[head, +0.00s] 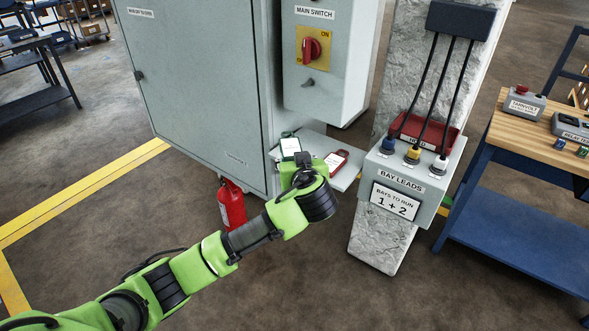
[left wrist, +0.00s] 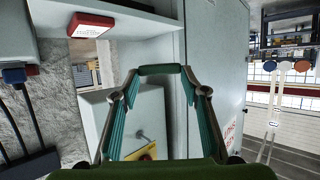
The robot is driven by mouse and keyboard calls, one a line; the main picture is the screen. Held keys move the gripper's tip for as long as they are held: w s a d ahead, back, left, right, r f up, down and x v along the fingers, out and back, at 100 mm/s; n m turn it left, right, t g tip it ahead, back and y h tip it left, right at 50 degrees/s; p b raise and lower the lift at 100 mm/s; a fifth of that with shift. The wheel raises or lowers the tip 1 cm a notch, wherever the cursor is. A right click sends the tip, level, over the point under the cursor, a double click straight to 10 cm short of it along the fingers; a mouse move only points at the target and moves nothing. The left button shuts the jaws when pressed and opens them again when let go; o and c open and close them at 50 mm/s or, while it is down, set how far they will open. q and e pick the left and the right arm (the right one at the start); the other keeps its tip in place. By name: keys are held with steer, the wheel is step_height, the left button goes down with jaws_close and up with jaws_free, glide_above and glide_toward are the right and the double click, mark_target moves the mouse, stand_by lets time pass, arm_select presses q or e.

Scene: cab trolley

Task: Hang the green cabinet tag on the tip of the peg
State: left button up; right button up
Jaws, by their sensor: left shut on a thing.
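The green cabinet tag (head: 290,147), with a white label, shows at the end of my left arm in the head view. My left gripper (head: 300,162) is shut on it, partly hidden behind my wrist. In the left wrist view, the tag (left wrist: 160,70) is a thin dark-green bar, edge-on between the fingertips of my left gripper (left wrist: 160,78). The small grey peg (head: 307,82) sticks out below the main switch, above and apart from the tag. It also shows in the left wrist view (left wrist: 143,136). My right gripper is not in view.
A red tag (head: 336,161) lies on the cabinet's small shelf (head: 318,143). The main switch (head: 311,48) is on a grey box above. The bay leads box (head: 403,181) on a pillar stands to the right. A red extinguisher (head: 231,204) stands below left.

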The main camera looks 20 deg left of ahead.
arm_select(q)
steer(key=w+a+f+p, duration=0.1)
steer(key=w+f, duration=0.3)
steer(key=f, duration=0.4)
steer(key=shift+p, duration=0.5)
steer(key=o, duration=1.2)
steer(key=shift+f, duration=0.1)
steer(key=shift+a, duration=0.1)
steer(key=d+b+v, duration=0.1)
steer(key=b+v, duration=0.2)
steer(key=v, duration=1)
steer(key=shift+s, duration=0.2)
